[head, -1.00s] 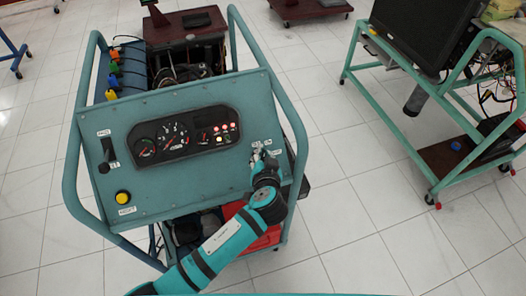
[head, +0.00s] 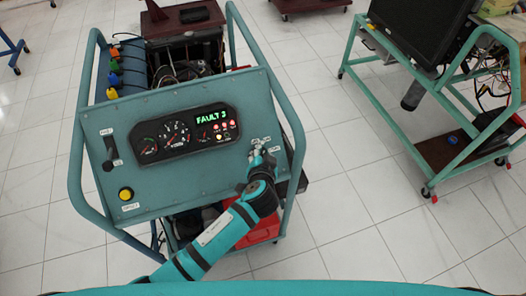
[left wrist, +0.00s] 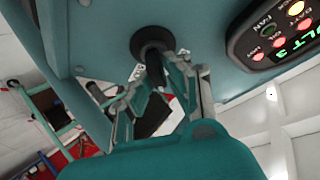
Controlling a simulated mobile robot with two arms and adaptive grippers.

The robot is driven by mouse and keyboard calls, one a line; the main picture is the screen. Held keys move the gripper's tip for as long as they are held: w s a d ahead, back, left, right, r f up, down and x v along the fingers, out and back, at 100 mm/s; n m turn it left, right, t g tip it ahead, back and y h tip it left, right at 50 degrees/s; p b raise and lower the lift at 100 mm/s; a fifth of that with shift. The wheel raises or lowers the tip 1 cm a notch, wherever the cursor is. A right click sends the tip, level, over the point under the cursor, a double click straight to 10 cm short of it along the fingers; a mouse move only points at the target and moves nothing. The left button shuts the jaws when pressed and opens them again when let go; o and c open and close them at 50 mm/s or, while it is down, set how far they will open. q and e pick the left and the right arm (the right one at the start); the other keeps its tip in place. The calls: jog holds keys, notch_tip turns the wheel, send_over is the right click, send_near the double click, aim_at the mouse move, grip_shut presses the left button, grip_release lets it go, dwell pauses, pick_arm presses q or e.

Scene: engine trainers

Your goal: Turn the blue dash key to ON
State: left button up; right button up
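The dash panel (head: 165,185) is a tilted teal board on a framed trainer. The key switch shows in the left wrist view as a black round collar (left wrist: 152,40) with a dark key grip (left wrist: 157,72) standing out of it; no blue shows on it there. My left gripper (head: 257,149) is at the panel's right side and covers the key in the head view. In the left wrist view its fingers (left wrist: 160,75) stand on both sides of the key grip; I cannot tell whether they touch it. The gauge display (head: 212,117) reads FAULT 3 in green. My right gripper is not in view.
A yellow button (head: 126,193) and a black lever switch (head: 109,148) sit on the panel's left side. Teal side rails (head: 290,120) flank the panel. A green trolley (head: 440,110) with a black monitor stands to the right, with clear tiled floor between.

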pick_arm(q)
jog(key=o, duration=0.3)
jog(key=v, duration=1.2)
jog(key=shift+a, duration=0.1)
